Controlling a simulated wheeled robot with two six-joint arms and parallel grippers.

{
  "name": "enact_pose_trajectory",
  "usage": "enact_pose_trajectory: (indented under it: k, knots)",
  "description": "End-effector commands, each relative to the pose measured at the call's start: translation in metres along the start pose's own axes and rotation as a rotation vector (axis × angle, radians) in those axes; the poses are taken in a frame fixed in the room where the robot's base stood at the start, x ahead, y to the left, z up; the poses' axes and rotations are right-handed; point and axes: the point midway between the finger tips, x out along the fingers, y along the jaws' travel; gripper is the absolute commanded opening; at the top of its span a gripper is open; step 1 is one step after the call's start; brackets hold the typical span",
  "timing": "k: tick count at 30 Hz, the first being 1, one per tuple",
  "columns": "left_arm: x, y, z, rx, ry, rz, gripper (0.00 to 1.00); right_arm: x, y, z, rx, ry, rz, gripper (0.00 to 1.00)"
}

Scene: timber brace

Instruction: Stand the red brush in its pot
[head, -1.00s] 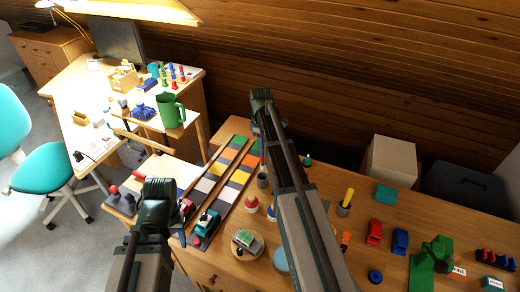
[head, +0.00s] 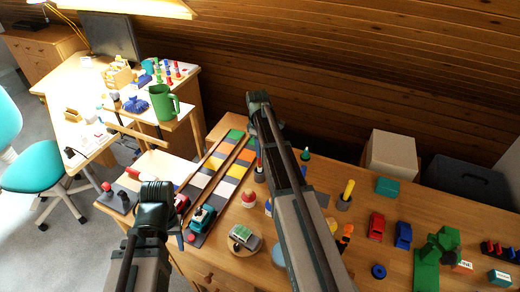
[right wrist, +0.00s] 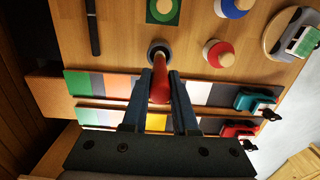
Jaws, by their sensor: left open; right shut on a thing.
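The red brush (right wrist: 160,92) is between the fingers of my right gripper (right wrist: 160,78), which is shut on it. The grey pot (right wrist: 153,47) is just past the brush's far end in the right wrist view, and the brush overlaps its rim. I cannot tell whether the brush end is inside the pot or above it. In the head view the pot (head: 260,176) stands on the bench beside my right arm, with a bit of red above it. My left gripper (head: 156,192) is open and empty, near the bench's left end.
A yellow brush stands in another pot (head: 343,204) to the right. Two coloured strip tracks (head: 205,180) with toy cars lie left of the pot.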

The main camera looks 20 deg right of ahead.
Motion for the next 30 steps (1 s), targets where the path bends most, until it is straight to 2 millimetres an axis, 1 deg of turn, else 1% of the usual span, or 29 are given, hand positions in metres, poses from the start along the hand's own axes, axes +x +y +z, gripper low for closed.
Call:
enact_pose_trajectory:
  k: [1,12,18,26,27,29,30]
  knots:
    - [0.008,0.001,-0.001,0.0,0.0,0.0,0.5,0.008,0.0,0.0,0.0,0.0,0.0,0.0]
    - [0.035,0.003,-0.002,0.0,0.0,0.0,0.5,0.035,0.0,-0.002,0.0,0.0,0.0,0.0]
    - [0.041,0.004,-0.002,0.0,0.0,0.0,0.5,0.041,0.0,-0.002,0.0,0.0,0.0,0.0]
    - [0.04,0.004,-0.002,0.0,0.0,0.0,0.5,0.04,0.0,-0.002,0.0,0.0,0.0,0.0]
    - [0.04,0.004,-0.002,0.0,0.0,0.0,0.5,0.04,0.0,-0.002,0.0,0.0,0.0,0.3]
    - [0.04,0.004,-0.002,0.0,0.0,0.0,0.5,0.04,0.0,-0.002,0.0,0.0,0.0,0.41]
    - [0.04,0.004,-0.002,0.0,0.0,0.0,0.5,0.04,0.0,-0.002,0.0,0.0,0.0,0.48]
